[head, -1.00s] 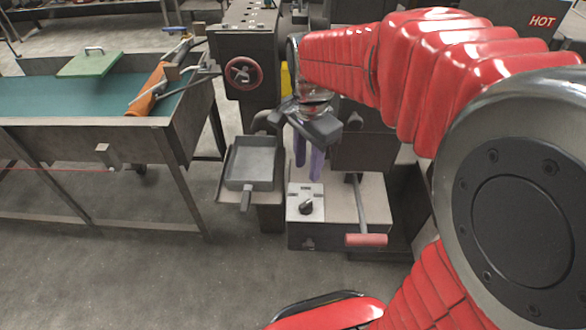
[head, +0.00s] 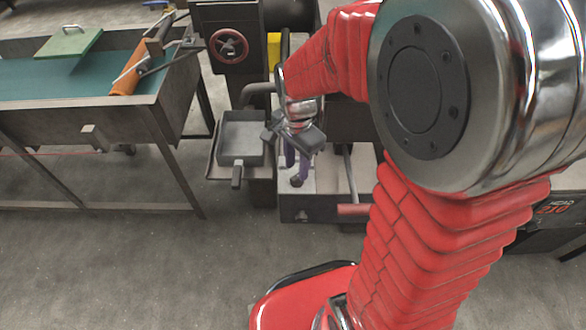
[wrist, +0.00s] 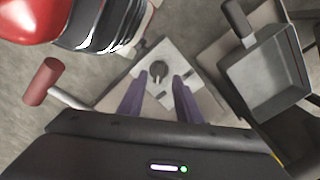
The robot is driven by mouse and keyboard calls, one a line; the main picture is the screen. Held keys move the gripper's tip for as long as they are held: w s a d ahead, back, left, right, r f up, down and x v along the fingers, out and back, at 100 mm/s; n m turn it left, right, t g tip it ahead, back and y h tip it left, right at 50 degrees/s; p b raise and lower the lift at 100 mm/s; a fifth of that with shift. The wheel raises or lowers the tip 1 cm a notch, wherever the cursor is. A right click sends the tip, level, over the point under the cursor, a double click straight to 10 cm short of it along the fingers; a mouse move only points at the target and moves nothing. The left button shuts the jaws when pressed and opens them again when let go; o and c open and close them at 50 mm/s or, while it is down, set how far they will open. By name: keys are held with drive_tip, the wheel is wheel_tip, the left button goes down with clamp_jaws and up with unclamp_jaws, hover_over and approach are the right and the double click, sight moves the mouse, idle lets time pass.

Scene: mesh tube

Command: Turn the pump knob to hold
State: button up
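The pump knob (head: 297,181) is a small black knob on a pale plate on top of a grey box. In the wrist view the knob (wrist: 158,69) shows on its square plate (wrist: 167,48), with small dark labels around it that I cannot read. My gripper (head: 294,166) points down just above the knob. In the wrist view, my gripper (wrist: 159,77) has two purple fingers spread apart, with the knob in line with the gap near their tips. Nothing is between the fingers, and I see no contact with the knob.
A red-handled lever (head: 353,209) sticks out right of the knob; its handle (wrist: 40,82) is at left in the wrist view. A grey square pan (head: 241,143) stands left of the box. A teal-topped table (head: 60,85) is farther left. Floor in front is clear.

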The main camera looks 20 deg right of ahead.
sight(297, 179)
drive_tip(key=shift+f, duration=1.5)
clamp_jaws()
drive_tip(key=shift+a+r, duration=0.1)
drive_tip(key=shift+a, duration=0.1)
drive_tip(key=shift+w+d, duration=0.1)
drive_tip(key=shift+d, duration=0.05)
